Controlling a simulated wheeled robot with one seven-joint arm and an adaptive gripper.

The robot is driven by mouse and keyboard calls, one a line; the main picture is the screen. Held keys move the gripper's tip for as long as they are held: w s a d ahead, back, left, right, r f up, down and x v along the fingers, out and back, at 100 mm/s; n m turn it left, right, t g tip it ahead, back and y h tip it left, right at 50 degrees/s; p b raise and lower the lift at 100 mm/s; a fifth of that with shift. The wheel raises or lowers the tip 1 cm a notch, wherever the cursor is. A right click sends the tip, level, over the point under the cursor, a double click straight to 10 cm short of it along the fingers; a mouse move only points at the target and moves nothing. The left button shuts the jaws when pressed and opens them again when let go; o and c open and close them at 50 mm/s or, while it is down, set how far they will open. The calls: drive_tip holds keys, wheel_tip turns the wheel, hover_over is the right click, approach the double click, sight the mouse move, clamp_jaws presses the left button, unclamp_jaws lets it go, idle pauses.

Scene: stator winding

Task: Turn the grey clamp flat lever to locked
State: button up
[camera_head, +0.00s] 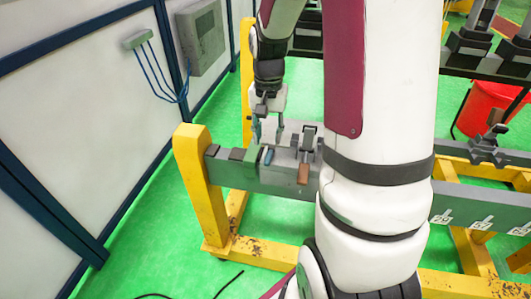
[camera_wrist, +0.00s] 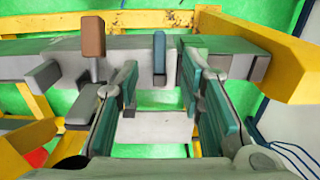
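A grey clamp (camera_head: 308,139) with a brown flat handle (camera_head: 303,174) sits on the grey beam; the brown handle (camera_wrist: 94,37) also shows upright at the upper left of the wrist view. A slim blue-grey lever (camera_wrist: 158,52) stands right of it, and shows in the head view (camera_head: 268,156). I cannot tell for certain which of the two is the task's lever. My gripper (camera_wrist: 157,75) is open, its teal-padded fingers on either side of the blue-grey lever in the picture. Contact is not visible. In the head view my gripper (camera_head: 268,132) points down over the beam.
The grey beam (camera_head: 232,170) rests on a yellow frame (camera_head: 193,165). A green block (camera_head: 251,158) sits beside the blue-grey lever. A red bucket (camera_head: 488,105) and other clamp fixtures stand to the right. My arm hides the beam's middle. A wall with a grey box (camera_head: 203,38) is at the left.

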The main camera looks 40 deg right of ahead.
sight(268, 158)
wheel_tip(268, 158, down, 8)
drive_tip(key=shift+r, duration=0.15)
idle(0.3)
clamp_jaws()
